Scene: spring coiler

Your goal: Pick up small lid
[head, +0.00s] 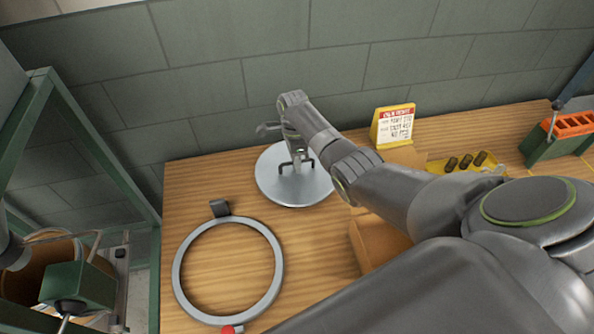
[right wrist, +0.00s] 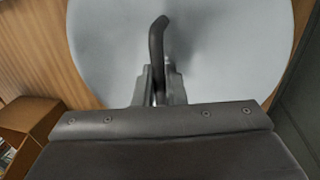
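The small lid (head: 272,185) is a round light-grey disc with a dark bar handle on top. It is at the back left of the wooden table. My right gripper (head: 297,163) is over the lid's middle, at the handle. In the right wrist view the lid (right wrist: 235,60) fills most of the upper picture, and the handle (right wrist: 157,45) runs between the two fingers of my right gripper (right wrist: 160,88). The fingers look close against both sides of the handle. Whether the lid touches the table is hard to tell. My left gripper is not in view.
A grey ring (head: 178,270) lies on the table in front of the lid. A cardboard box (head: 372,245) is partly under my right arm. A yellow sign (head: 392,126), a yellow tray (head: 437,166) and a green-orange holder (head: 550,140) stand to the right. A wall is behind.

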